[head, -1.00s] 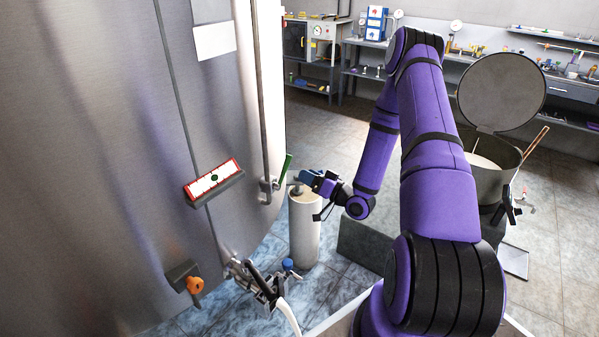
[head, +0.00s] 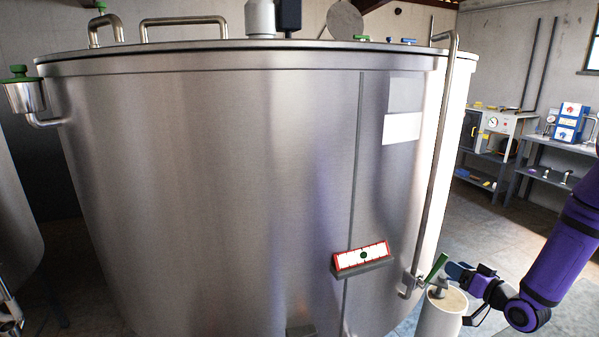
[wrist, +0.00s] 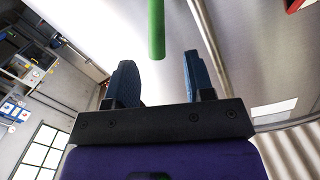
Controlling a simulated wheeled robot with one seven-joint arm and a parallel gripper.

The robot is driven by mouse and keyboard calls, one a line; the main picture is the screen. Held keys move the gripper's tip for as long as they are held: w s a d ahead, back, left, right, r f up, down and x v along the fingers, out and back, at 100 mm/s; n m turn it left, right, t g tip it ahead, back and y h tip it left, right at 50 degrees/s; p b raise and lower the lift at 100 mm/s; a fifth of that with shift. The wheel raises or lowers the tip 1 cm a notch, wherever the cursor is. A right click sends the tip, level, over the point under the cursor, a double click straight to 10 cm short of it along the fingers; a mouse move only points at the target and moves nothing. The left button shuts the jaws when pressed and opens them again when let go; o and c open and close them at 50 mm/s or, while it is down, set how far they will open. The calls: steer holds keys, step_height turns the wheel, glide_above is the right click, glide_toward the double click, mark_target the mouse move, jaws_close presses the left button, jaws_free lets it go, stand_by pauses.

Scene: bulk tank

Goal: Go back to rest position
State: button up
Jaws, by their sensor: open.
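My gripper (head: 458,271) is at the lower right in the head view, beside the large steel tank (head: 220,190). In the wrist view its two blue fingers (wrist: 156,82) stand apart with nothing between them. A green lever handle (head: 436,267) on the tank's side pipe is just left of the fingertips in the head view. In the wrist view the green handle (wrist: 156,28) hangs just beyond the fingertips, apart from them.
A pale cylinder (head: 438,312) stands below my gripper. A red-edged white indicator (head: 361,258) is fixed to the tank wall. Shelves with instruments (head: 500,125) stand at the back right, with open floor before them.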

step_height(320, 180, up, 11)
steer(key=w+a+n+g+h, duration=0.1)
steer(key=w+n+g+h, duration=0.1)
steer(key=g+h, duration=0.15)
steer(key=s+a+r+m+g+h, duration=0.1)
steer(key=s+r+h, duration=0.15)
steer(key=r, duration=0.35)
steer(key=s+a+r+g+h, duration=0.1)
steer(key=s+a+r+h, duration=0.1)
steer(key=s+r, duration=0.3)
steer(key=s+a+r+g, duration=0.1)
steer(key=s+a+r, duration=0.2)
steer(key=s, duration=0.5)
steer(key=s+a+r+m+g, duration=0.1)
steer(key=s+a+r, duration=0.3)
steer(key=s, duration=0.5)
steer(key=s+a+r+g+y, duration=0.1)
steer(key=s+a+r+g, duration=0.2)
steer(key=s, duration=0.6)
steer(key=shift+s+a+r, duration=0.15)
steer(key=shift+s+r, duration=0.05)
steer(key=shift+r, duration=0.3)
